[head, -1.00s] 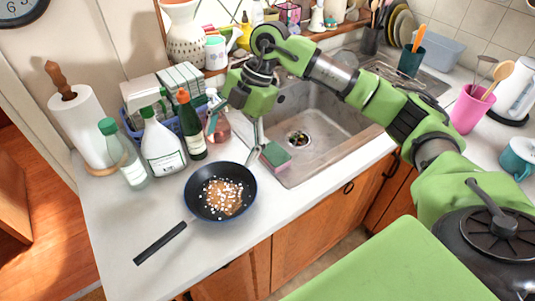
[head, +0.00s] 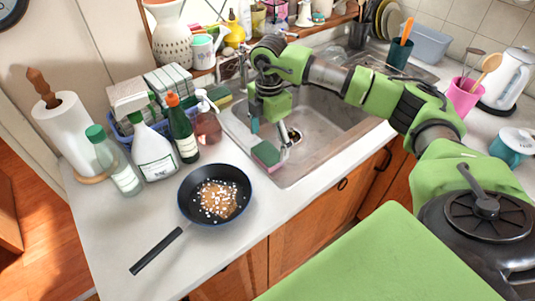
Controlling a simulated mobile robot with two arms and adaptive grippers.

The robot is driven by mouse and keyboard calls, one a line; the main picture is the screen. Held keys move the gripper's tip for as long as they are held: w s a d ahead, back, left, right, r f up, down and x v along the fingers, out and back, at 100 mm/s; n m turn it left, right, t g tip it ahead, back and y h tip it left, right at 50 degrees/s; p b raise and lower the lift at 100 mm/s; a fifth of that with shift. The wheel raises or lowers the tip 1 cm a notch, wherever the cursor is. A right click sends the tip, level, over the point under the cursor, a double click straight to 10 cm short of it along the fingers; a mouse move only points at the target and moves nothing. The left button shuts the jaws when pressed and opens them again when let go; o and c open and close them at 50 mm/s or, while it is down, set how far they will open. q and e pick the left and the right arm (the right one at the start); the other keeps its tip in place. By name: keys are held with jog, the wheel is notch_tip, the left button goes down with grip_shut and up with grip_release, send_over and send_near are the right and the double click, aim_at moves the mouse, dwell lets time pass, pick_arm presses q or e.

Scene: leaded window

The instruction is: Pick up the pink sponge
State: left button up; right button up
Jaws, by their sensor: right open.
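The pink sponge (head: 265,154) has a green top and a pink side. It lies at the left front edge of the sink, beside the frying pan. My right gripper (head: 267,133) hangs from the green arm that comes in from the right. It points down just above and behind the sponge, and is open. Its fingers are small and partly hidden here, and I cannot tell whether they touch the sponge. My left gripper is not in view.
A black frying pan (head: 215,194) with food stands left of the sponge. Spray bottles (head: 153,150) and a green bottle (head: 183,135) stand behind the pan. The steel sink (head: 330,124) lies right of the sponge.

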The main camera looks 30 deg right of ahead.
aim_at(268, 152)
jog(key=f, duration=0.1)
jog(key=f+p, duration=0.1)
jog(key=f, duration=0.1)
jog(key=shift+s+a+f+p, duration=0.15)
jog(key=shift+a+f+p, duration=0.1)
jog(key=shift+f+p, duration=0.1)
jog(key=shift+f, duration=0.55)
jog(key=c, duration=0.8)
jog(key=shift+r, duration=0.15)
jog(key=shift+r+b, duration=0.5)
jog(key=s+r+b, duration=0.5)
jog(key=s+r, duration=0.7)
jog(key=s, duration=0.2)
jog(key=shift+a+b, duration=0.35)
jog(key=shift+a, duration=0.1)
